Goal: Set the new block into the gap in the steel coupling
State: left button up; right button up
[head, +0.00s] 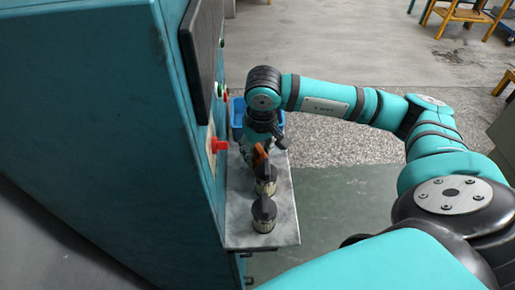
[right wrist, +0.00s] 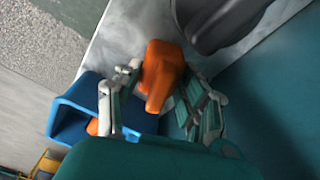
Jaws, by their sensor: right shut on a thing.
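My right gripper (head: 259,147) points down over the shelf, shut on an orange block (right wrist: 162,68). The block is angular and sits between the two fingers in the right wrist view. It also shows as a small orange patch in the head view (head: 260,156). Two steel cylindrical parts with dark tops stand on the shelf, a farther one (head: 265,186) just below the gripper and a nearer one (head: 264,220). The gap in the coupling cannot be made out. A grey rounded part (right wrist: 218,22) lies beyond the block in the right wrist view. My left gripper is not in view.
The narrow grey shelf (head: 285,228) juts from a tall teal cabinet (head: 110,120) on the left. A red switch (head: 219,145) and a dark screen (head: 203,55) are on the cabinet. A blue bin (head: 238,108) at the shelf's far end holds something orange (right wrist: 92,127).

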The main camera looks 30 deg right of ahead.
jog(key=shift+d+f, duration=0.1)
jog(key=shift+f, duration=0.15)
jog(key=shift+f+b, duration=0.15)
jog(key=shift+b, duration=0.15)
jog(key=o, duration=1.2)
